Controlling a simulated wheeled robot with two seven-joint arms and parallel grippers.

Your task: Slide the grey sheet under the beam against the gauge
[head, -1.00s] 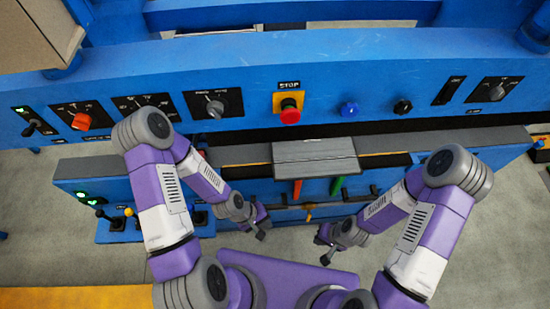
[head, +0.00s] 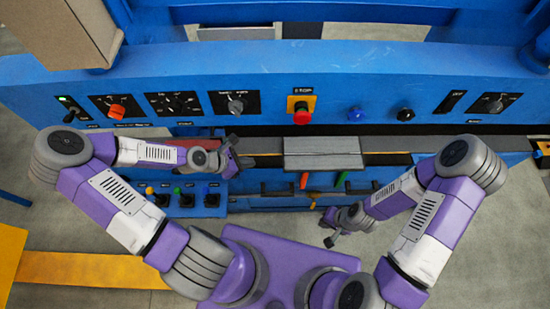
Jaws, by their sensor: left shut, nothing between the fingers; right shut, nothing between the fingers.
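The grey sheet (head: 322,146) lies flat on the dark bed of the machine, in front of the blue beam (head: 270,75), with its near edge towards me. Whether its far edge reaches under the beam or touches the gauge cannot be told; I cannot make out the gauge. My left gripper (head: 240,155) is shut and empty, over the bed to the left of the sheet and apart from it. My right gripper (head: 329,230) is shut and empty, lower in the picture, in front of the machine and clear of the sheet.
The beam's face carries a red stop button (head: 302,115), a blue button (head: 357,114), a black button (head: 405,115) and several dials. Red (head: 304,180) and green (head: 341,180) handles hang below the sheet.

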